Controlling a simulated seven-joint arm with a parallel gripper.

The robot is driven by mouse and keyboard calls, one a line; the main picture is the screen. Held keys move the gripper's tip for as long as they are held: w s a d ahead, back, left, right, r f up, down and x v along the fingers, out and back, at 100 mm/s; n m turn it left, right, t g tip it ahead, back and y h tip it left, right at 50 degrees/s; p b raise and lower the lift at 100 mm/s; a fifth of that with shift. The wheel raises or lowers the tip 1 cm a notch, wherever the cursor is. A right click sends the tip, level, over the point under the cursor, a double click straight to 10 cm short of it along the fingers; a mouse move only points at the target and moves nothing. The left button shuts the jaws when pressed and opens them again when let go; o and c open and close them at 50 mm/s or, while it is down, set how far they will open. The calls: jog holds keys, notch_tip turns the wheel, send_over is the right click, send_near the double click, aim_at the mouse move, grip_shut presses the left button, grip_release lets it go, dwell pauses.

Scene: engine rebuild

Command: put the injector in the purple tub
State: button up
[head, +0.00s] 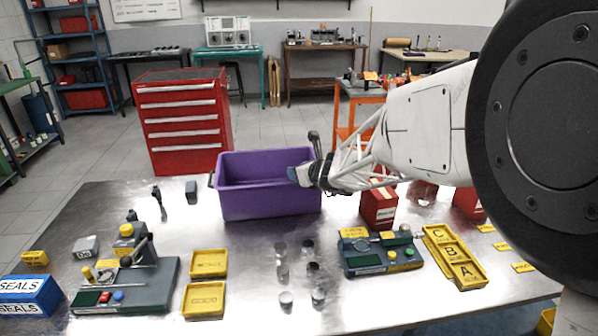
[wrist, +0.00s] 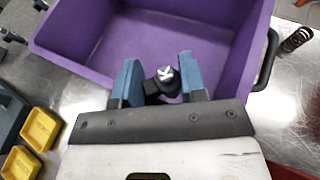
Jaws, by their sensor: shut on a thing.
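The purple tub (head: 268,206) stands at the back middle of the metal table. It also fills the top of the wrist view (wrist: 82,72), and its inside looks empty where I can see it. My gripper (head: 297,175) is at the tub's right side in the head view. In the wrist view its blue fingers (wrist: 160,82) are shut on a small dark part with a pale top marked K, which I take as the injector (wrist: 163,80). They appear over the tub's inside, close to one wall. The injector's lower end is hidden, and its height above the floor is unclear.
Dark parts (head: 158,199) stand left of the tub. A test stand (head: 130,283) and yellow trays (head: 208,264) lie in front, with several small metal cylinders (head: 287,299) nearby. A red bin (head: 378,208) is to the right. A coil spring (wrist: 296,40) lies beside the tub's handle.

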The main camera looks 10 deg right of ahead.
jog(key=shift+f, duration=0.25)
jog(key=o, duration=0.9)
jog(key=shift+r, duration=0.3)
jog(key=v, duration=1.2)
